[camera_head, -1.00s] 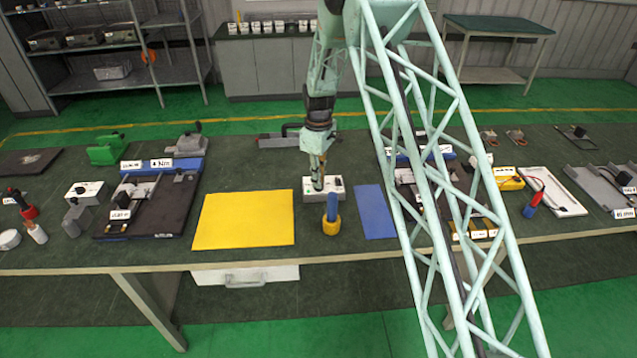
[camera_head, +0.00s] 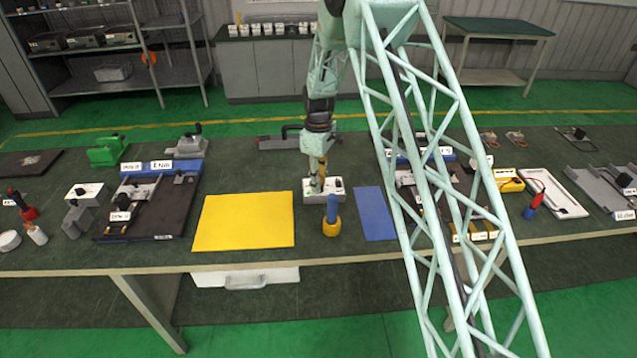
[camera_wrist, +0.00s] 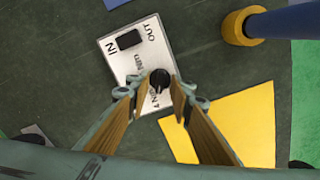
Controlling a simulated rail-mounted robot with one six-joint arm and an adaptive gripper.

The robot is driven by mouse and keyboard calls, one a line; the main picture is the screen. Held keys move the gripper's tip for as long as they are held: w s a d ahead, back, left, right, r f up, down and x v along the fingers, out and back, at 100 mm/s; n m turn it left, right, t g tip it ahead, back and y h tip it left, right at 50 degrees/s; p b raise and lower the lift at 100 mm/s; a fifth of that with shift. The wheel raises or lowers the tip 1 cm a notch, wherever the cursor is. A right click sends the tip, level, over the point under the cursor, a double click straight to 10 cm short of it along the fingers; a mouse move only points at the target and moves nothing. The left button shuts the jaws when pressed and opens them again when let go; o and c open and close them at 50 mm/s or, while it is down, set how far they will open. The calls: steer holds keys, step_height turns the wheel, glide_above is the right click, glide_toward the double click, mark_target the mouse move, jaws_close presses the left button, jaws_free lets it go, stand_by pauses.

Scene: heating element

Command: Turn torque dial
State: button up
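The white box (camera_head: 312,196) stands on the table and carries the dark torque dial (camera_wrist: 160,79). In the wrist view the white box (camera_wrist: 131,46) shows a black block between the letters IN and OUT, and Nm lettering beside the dial. My gripper (camera_wrist: 160,86) points down with its two fingers on either side of the dial; a small gap seems to remain, and firm contact cannot be made out. In the head view my gripper (camera_head: 317,186) is over the left part of the box and hides the dial there.
A yellow mat (camera_head: 243,221) lies left of the box and a blue mat (camera_head: 373,212) right. A blue-handled tool with a yellow base (camera_head: 331,228) stands close in front of the box. A dark board with a fixture (camera_head: 160,220) lies farther left.

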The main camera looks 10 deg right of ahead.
step_height(320, 180, up, 12)
stand_by(0.9)
steer(key=shift+r, duration=0.1)
stand_by(0.3)
